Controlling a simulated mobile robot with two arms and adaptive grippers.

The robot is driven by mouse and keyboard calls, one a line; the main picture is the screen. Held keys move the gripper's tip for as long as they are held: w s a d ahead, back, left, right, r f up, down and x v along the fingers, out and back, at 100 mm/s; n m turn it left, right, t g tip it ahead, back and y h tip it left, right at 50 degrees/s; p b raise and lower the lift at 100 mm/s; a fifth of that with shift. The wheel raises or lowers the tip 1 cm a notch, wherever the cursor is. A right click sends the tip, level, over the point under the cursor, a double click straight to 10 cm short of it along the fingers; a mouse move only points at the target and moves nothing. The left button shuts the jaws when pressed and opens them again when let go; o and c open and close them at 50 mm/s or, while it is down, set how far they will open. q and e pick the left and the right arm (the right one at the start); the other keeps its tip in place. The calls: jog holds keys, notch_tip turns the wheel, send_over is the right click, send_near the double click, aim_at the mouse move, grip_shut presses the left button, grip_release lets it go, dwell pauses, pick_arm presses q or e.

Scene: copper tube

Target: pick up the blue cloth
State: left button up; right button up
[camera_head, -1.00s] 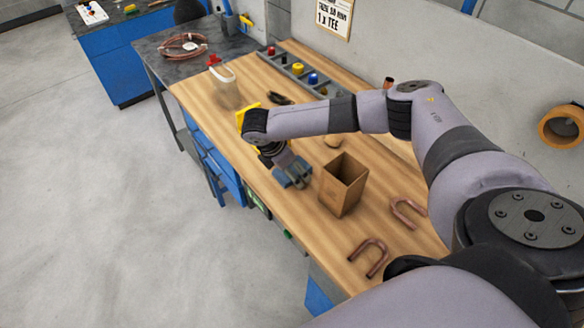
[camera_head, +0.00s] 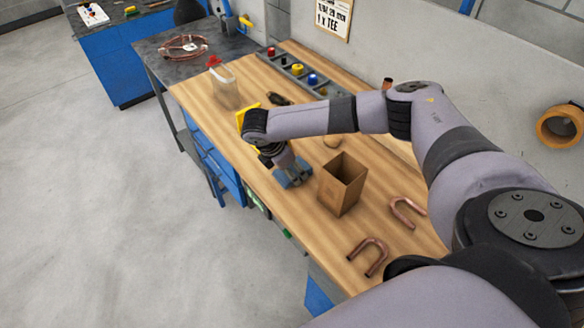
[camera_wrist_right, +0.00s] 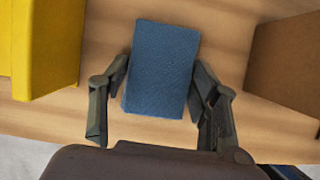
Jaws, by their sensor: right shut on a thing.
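The blue cloth (camera_wrist_right: 162,70) is a folded rectangular pad on the wooden bench. In the right wrist view it lies between the two fingers of my right gripper (camera_wrist_right: 157,105), and the fingers are against its sides. In the head view the cloth (camera_head: 290,178) shows partly under my right gripper (camera_head: 293,174), left of the cardboard box. The gripper is shut on the cloth, low at the bench top. I cannot tell whether the cloth is lifted off the wood. My left gripper is not in view.
An open cardboard box (camera_head: 341,186) stands just right of the gripper. Two bent copper tubes (camera_head: 369,257) (camera_head: 406,212) lie nearer the right end. A yellow block (camera_wrist_right: 45,45) stands left of the cloth. A bottle with a red top (camera_head: 222,74) and a parts rail (camera_head: 298,70) are farther back.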

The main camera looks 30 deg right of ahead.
jog(key=shift+f, duration=0.1)
jog(key=shift+c, duration=1.2)
jog(key=shift+w, duration=0.1)
jog(key=shift+w+b, duration=0.1)
jog(key=shift+b, duration=0.35)
notch_tip(320, 180, up, 20)
jog(key=b, duration=0.2)
jog(key=shift+r+b, duration=0.25)
jog(key=shift+b, duration=0.1)
